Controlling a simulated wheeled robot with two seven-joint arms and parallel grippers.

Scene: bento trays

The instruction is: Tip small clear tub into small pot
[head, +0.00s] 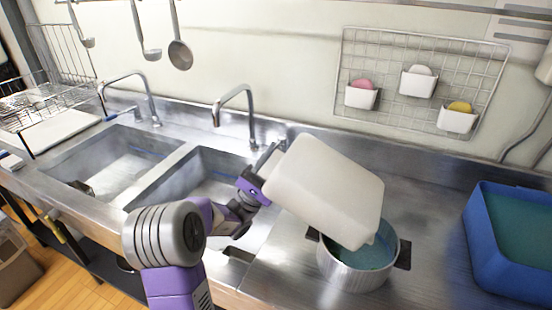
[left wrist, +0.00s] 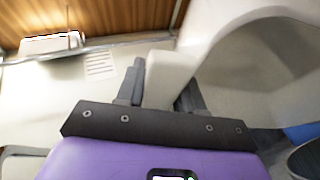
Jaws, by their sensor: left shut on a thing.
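The small clear tub (head: 325,185) looks milky white and is tipped steeply, with its lower right end over the small pot (head: 345,276). My left gripper (head: 270,168) is shut on the tub's upper left edge. In the left wrist view the tub (left wrist: 235,45) sits between the fingers of my left gripper (left wrist: 160,88). The metal pot stands on the steel counter, has dark side handles, and shows blue-green contents. The tub hides the pot's back left rim. My right gripper is out of view.
A blue bin (head: 482,262) with teal contents stands at the right. Two sinks with taps (head: 235,95) lie to the left. A wire grid (head: 393,60) with small white holders hangs on the wall. The counter between pot and bin is clear.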

